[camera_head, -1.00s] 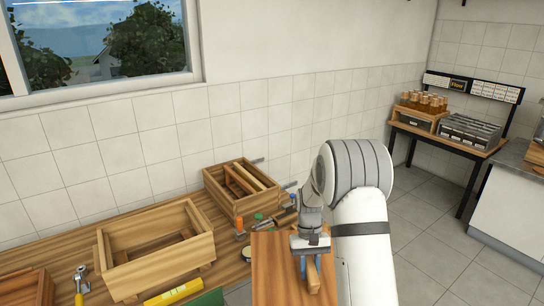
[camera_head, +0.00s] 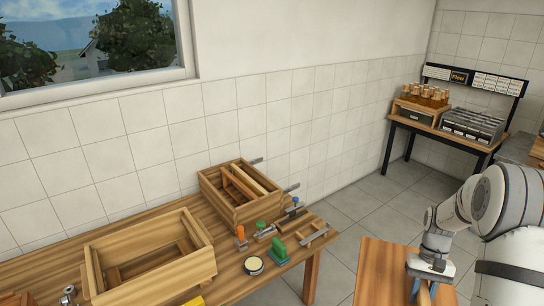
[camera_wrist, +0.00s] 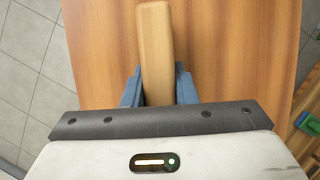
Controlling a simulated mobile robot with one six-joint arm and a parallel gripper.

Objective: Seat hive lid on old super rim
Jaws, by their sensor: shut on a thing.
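The hive lid is a flat wooden board (camera_head: 382,272) with a raised wooden bar handle (camera_wrist: 155,45). My gripper (camera_head: 430,285) is shut on this handle; in the wrist view the blue fingers (camera_wrist: 159,88) press on both sides of it. The lid is held out over the floor, right of the bench and apart from it. A large open-topped wooden box (camera_head: 205,262) stands at the bench's front left, and a smaller wooden box (camera_head: 232,212) with bars inside stands behind it. I cannot tell which is the old super. Neither has a lid on its rim.
The wooden bench (camera_head: 312,272) carries a green-handled tool (camera_head: 278,251), a round tin (camera_head: 253,266) and several small tools beside the boxes. Tiled floor (camera_head: 345,222) is open right of the bench. A dark table (camera_head: 428,128) with jars stands at the back right.

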